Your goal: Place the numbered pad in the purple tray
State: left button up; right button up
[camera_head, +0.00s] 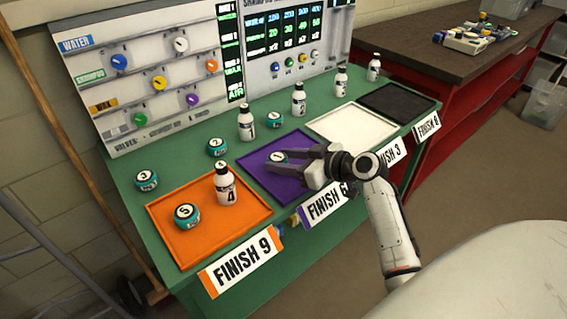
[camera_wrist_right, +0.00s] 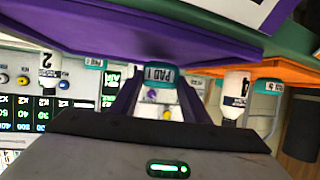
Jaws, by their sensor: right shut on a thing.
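The numbered pad (camera_head: 278,156), a small round teal-and-white tin marked 1, is between the fingers of my right gripper (camera_head: 280,163). The right wrist view shows its PAD 1 label (camera_wrist_right: 160,74) between the two dark fingers (camera_wrist_right: 157,88), with the picture upside down. The purple tray (camera_head: 262,158), behind the FINISH 6 sign, lies beneath the gripper; its purple surface (camera_wrist_right: 110,30) fills the top of the wrist view. The pad is over the tray, very close to its surface; I cannot tell if it touches. My left gripper is not in view.
The orange tray (camera_head: 165,211) at left holds pad 5 (camera_head: 187,217) and bottle 4 (camera_head: 226,186). Pad 3 (camera_head: 146,180), another pad (camera_head: 217,146) and several bottles stand behind the trays. White (camera_head: 345,127) and black (camera_head: 398,99) trays at right are empty.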

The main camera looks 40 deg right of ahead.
jog(key=shift+f, duration=0.55)
jog(key=shift+f, duration=0.1)
jog(key=o, duration=1)
jog(key=shift+s+d+r, duration=0.1)
jog(key=shift+s+r, duration=0.1)
jog(key=v, duration=1.1)
jog(key=shift+s+r+b, duration=0.2)
jog(key=shift+s+b, duration=0.05)
jog(key=shift+b, duration=0.05)
